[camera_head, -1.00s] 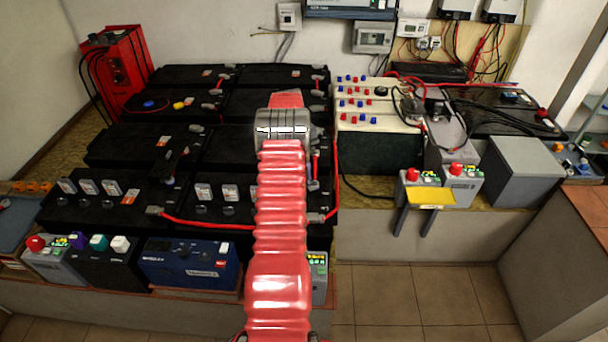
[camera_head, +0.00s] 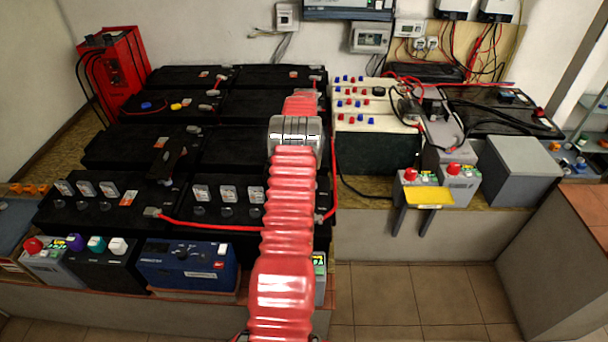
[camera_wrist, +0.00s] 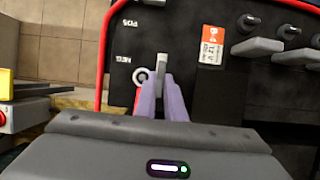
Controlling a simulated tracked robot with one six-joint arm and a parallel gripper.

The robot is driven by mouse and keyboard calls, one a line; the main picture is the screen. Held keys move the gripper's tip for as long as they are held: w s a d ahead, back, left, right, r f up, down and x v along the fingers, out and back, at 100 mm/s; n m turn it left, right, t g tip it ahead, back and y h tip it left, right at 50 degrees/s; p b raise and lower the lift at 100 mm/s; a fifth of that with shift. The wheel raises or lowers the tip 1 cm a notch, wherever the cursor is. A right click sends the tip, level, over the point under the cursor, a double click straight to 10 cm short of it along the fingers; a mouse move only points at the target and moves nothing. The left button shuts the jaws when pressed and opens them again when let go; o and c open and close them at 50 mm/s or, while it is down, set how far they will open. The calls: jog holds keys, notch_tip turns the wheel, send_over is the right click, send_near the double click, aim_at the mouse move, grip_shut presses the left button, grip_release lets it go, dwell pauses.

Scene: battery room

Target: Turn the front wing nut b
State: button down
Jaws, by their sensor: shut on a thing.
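In the wrist view, my gripper (camera_wrist: 161,82) has two purple-grey fingers close together over a black battery top (camera_wrist: 185,25). They are shut on a small upright grey piece, likely the wing nut (camera_wrist: 160,58), whose tip stands out beyond the fingers. A pale metal ring (camera_wrist: 140,77) lies just left of the fingers. In the head view, my red-sleeved arm reaches over the right front battery and hides the gripper and the nut.
A red cable (camera_wrist: 104,45) runs left of the gripper in the wrist view.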

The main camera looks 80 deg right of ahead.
jog(key=shift+s, duration=0.1)
jog(key=c, duration=1.8)
grip_release()
jog(key=shift+c, duration=0.2)
jog(key=shift+r, duration=0.1)
jog(key=v, duration=0.7)
jog(key=shift+d+r, duration=0.1)
